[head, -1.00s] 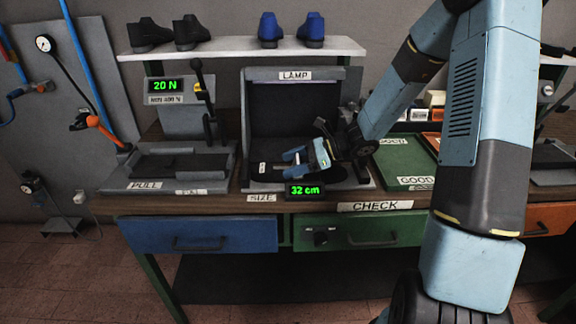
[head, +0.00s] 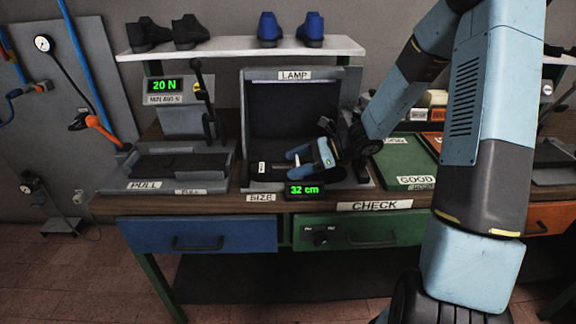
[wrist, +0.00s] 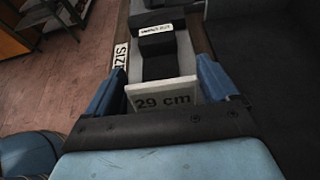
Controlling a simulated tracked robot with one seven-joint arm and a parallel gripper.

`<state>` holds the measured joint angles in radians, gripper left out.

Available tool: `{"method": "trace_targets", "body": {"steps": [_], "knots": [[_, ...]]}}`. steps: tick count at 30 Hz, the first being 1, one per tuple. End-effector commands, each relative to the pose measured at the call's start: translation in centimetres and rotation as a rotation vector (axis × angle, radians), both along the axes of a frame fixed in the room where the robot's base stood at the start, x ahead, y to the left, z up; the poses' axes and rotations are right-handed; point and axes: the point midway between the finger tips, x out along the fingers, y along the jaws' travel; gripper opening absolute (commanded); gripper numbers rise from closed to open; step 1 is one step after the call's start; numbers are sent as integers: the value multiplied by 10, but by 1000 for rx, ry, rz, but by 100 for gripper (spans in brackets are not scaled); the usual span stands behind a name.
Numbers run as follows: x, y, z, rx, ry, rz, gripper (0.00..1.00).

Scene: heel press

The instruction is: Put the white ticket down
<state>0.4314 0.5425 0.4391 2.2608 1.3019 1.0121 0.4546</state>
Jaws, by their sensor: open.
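The white ticket (wrist: 165,92), printed "29 cm", stands between the two blue fingers of my gripper (wrist: 160,74) in the wrist view. The fingers are open, one on each side of it. I cannot tell whether either finger touches it. In the head view my gripper (head: 294,160) is low inside the dark lamp booth (head: 294,108), just behind the "32 cm" display (head: 304,190). The ticket is only a thin pale strip there, and its lower edge is hidden.
A black block (wrist: 157,42) with a white label lies beyond the ticket. The pull rig (head: 180,165) stands to the left, and a green "GOOD" tray (head: 408,160) to the right. The shelf (head: 240,49) above holds dark and blue shoes.

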Motion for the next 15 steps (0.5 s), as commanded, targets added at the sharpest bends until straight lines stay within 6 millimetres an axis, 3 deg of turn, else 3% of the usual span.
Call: {"method": "trace_targets", "body": {"steps": [9,15], "knots": [[-1,-57,24,-1,-1,-3,87],[-2,-84,35,0,-1,-2,87]]}}
